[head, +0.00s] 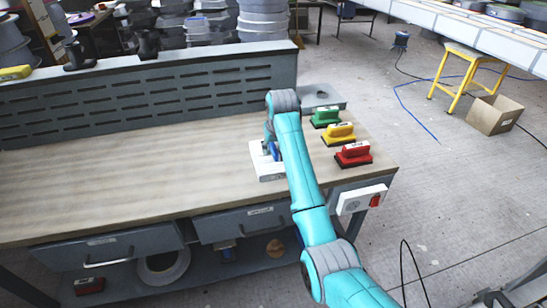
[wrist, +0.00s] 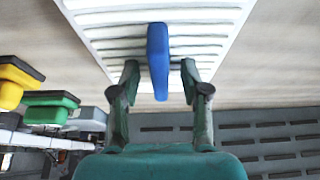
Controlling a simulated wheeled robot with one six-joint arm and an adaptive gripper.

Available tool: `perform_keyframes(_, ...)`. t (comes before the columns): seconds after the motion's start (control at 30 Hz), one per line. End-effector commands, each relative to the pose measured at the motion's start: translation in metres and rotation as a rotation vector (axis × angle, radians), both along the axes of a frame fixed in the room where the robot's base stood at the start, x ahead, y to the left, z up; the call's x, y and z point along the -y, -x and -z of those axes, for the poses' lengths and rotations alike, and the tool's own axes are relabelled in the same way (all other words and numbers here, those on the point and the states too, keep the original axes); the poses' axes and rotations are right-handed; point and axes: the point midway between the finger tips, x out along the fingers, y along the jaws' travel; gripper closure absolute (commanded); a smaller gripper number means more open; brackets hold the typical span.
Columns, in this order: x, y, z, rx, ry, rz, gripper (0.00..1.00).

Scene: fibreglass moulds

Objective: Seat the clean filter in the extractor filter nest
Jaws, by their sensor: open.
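A white slatted panel (wrist: 215,30) with a blue handle (wrist: 158,55), which looks like the clean filter, lies on the bench top. It also shows in the head view (head: 270,174), partly hidden by my arm. My gripper (wrist: 160,78) is open, with one finger on each side of the blue handle near its end. I see a gap between each finger and the handle. In the head view the fingers are mostly hidden behind my arm.
Green (head: 325,117), yellow (head: 339,134) and red (head: 353,154) handled blocks stand in a row to the right of my arm. A slotted grey panel (head: 150,95) borders the bench's back. The bench top (head: 120,165) on the left is clear. A white switch box (head: 350,203) is on the front.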

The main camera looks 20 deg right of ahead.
Motion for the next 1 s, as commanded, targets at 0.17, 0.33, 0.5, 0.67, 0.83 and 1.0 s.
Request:
perform_keyframes(0.17, -0.0001, -0.0001, 0.0006, 0.000, 0.000, 0.000, 0.54)
perform_keyframes(0.33, -0.0001, 0.0000, 0.0006, 0.000, 0.000, 0.000, 0.54)
perform_keyframes(0.5, -0.0001, 0.0001, 0.0023, -0.001, 0.000, 0.000, 0.54)
perform_keyframes(0.67, -0.0001, 0.0001, 0.0024, -0.001, 0.000, 0.000, 0.89)
perform_keyframes(0.83, -0.0002, 0.0002, 0.0028, -0.002, 0.000, 0.000, 1.00)
perform_keyframes(1.0, -0.0002, 0.0002, 0.0025, -0.001, 0.000, 0.000, 1.00)
